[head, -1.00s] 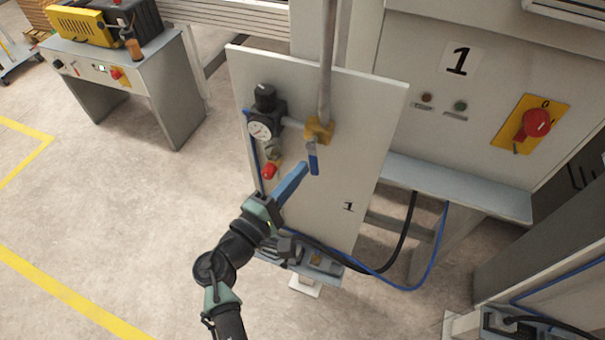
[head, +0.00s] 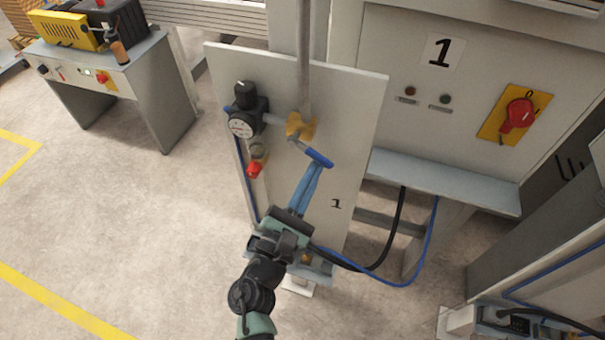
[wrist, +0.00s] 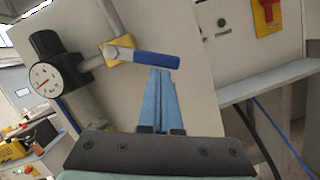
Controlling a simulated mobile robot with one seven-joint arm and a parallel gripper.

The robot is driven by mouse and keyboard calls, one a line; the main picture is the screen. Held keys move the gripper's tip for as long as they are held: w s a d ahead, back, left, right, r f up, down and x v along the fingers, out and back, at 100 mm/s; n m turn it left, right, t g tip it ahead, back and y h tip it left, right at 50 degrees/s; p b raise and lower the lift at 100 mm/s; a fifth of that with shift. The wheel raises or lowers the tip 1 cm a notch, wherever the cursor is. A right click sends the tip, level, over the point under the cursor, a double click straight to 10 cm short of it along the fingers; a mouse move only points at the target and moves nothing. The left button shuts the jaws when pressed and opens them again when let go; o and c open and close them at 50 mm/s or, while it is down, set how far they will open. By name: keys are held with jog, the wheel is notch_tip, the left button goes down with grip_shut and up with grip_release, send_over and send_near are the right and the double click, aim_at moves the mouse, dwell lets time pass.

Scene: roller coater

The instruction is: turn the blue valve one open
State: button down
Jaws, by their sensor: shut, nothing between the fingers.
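The blue valve handle (head: 319,158) sits on a brass valve body (head: 300,127) on the pale panel marked 1. In the head view the handle slants down to the right from the body. In the wrist view the blue handle (wrist: 156,59) points right from the brass body (wrist: 118,50). My gripper (head: 315,168) has its blue fingers together, with nothing between them. Its fingertips (wrist: 159,72) are just below the handle, at its outer half. I cannot tell whether they touch it.
A black regulator with a round gauge (head: 242,124) and a red-tipped fitting (head: 254,169) are left of the valve. A grey pipe (head: 304,60) rises above it. A red rotary switch (head: 518,113) is at the right. Open floor lies to the left.

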jog(key=n, duration=0.1)
jog(key=d+r+n, duration=0.1)
jog(key=n+y, duration=0.1)
jog(key=n, duration=0.1)
jog(key=shift+s+d+r+t+p, duration=0.2)
jog(key=shift+s+r+t+p, duration=0.1)
jog(key=shift+t, duration=0.1)
jog(key=shift+d+r+n+y, duration=0.15)
jog(key=shift+r+n+y, duration=0.1)
jog(key=shift+n, duration=0.45)
jog(key=shift+d+r+n+y, duration=0.1)
jog(key=shift+r+n+y, duration=0.15)
jog(key=shift+n, duration=0.45)
jog(key=shift+f, duration=0.1)
